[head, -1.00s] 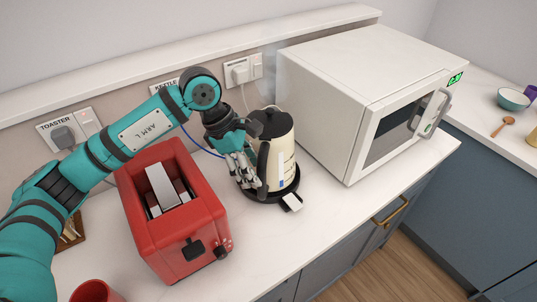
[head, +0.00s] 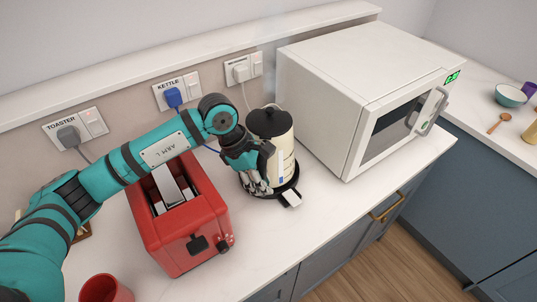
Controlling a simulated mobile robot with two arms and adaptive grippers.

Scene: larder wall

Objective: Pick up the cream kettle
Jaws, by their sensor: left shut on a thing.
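The cream kettle (head: 287,154) with a black lid stands upright on its black base (head: 290,187) on the white worktop, between the toaster and the microwave. My left gripper (head: 261,180) is at the kettle's left side and is shut on its dark handle. The gripper hides most of the handle. The kettle looks seated on the base, with no gap visible. My right gripper is not in view.
A red toaster (head: 190,230) stands left of the kettle, under my left arm. A white microwave (head: 335,90) stands close on the right. A red mug (head: 105,290) is at the front left. Worktop in front of the kettle is clear.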

